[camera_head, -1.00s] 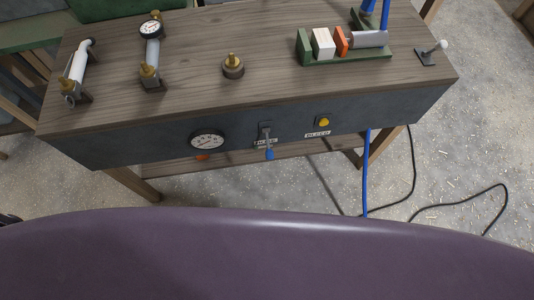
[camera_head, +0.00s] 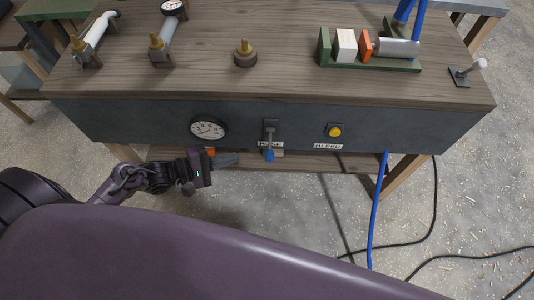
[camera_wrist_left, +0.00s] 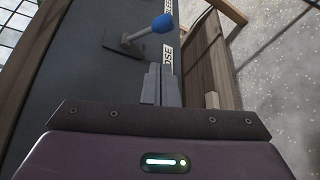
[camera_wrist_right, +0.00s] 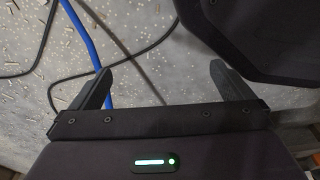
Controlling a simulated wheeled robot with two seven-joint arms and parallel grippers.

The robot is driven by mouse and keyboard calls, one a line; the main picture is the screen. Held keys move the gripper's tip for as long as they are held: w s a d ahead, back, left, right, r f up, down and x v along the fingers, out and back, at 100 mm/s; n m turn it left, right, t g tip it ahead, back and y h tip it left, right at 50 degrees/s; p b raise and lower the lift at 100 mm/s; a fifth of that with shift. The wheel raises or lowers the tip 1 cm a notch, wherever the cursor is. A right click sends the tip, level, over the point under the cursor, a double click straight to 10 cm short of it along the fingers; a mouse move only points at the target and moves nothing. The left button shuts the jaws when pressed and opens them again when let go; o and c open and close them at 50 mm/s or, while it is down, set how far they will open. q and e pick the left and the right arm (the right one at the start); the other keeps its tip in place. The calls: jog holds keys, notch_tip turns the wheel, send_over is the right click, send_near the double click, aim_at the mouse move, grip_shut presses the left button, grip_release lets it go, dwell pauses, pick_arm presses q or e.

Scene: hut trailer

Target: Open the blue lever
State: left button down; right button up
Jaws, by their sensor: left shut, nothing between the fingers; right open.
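The blue lever (camera_head: 270,154) is a short metal handle with a blue tip, hanging down from a plate on the dark front panel of the workbench. In the left wrist view the blue tip (camera_wrist_left: 162,23) is at the top, beyond my fingertips. My left gripper (camera_head: 236,160) is shut and empty, just left of the lever tip in the head view and apart from it in the left wrist view. It also shows in the left wrist view (camera_wrist_left: 162,84). My right gripper (camera_wrist_right: 118,85) is open and empty over the floor; the head view does not show it.
A pressure gauge (camera_head: 208,128) sits left of the lever. A yellow button (camera_head: 335,130) with a BLEED label is to its right. A lower wooden shelf (camera_head: 310,161) runs under the panel. A blue hose (camera_head: 378,210) and black cable (camera_head: 433,205) hang to the floor.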

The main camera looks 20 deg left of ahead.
aim_at(270, 147)
pick_arm(q)
jog(key=shift+r, duration=0.1)
jog(key=b+x, duration=0.1)
jog(key=x, duration=0.9)
jog(key=shift+b, duration=0.3)
pick_arm(e)
jog(key=w, duration=0.1)
jog(key=w+r, duration=0.1)
jog(key=shift+w+a+r, duration=0.2)
jog(key=shift+w+a, duration=0.05)
jog(key=shift+w, duration=0.15)
pick_arm(q)
jog(key=shift+d+r, duration=0.1)
jog(key=shift+r, duration=0.05)
pick_arm(e)
jog(key=shift+r, duration=0.15)
